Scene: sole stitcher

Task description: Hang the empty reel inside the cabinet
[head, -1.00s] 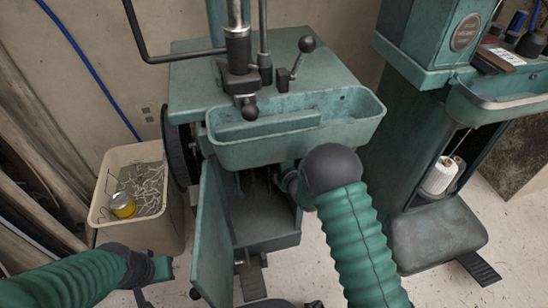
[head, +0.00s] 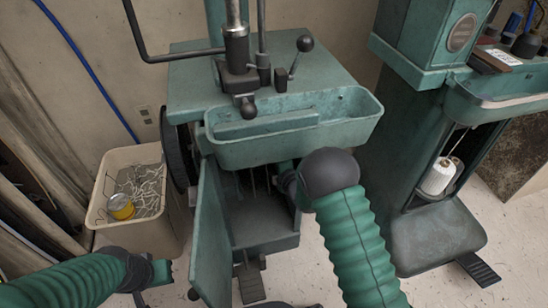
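The green machine's cabinet (head: 264,222) stands below the tray, with its door (head: 208,240) swung open toward me on the left. Its inside is dark, with thin upright rods at the back. My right arm comes in from the lower right and its wrist is at the cabinet's right edge; the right gripper is hidden behind the wrist. My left gripper (head: 148,280) is low at the left, in front of the bin and left of the door; its fingers are mostly hidden or cut off. I cannot make out an empty reel. A white reel of thread (head: 438,177) sits in the right machine.
A beige bin (head: 168,215) holds pale scraps and a yellow reel-like object (head: 121,206). A green tray (head: 296,139) juts out above the cabinet. A second green machine (head: 425,225) stands at right. Pedals (head: 250,285) are on the floor below.

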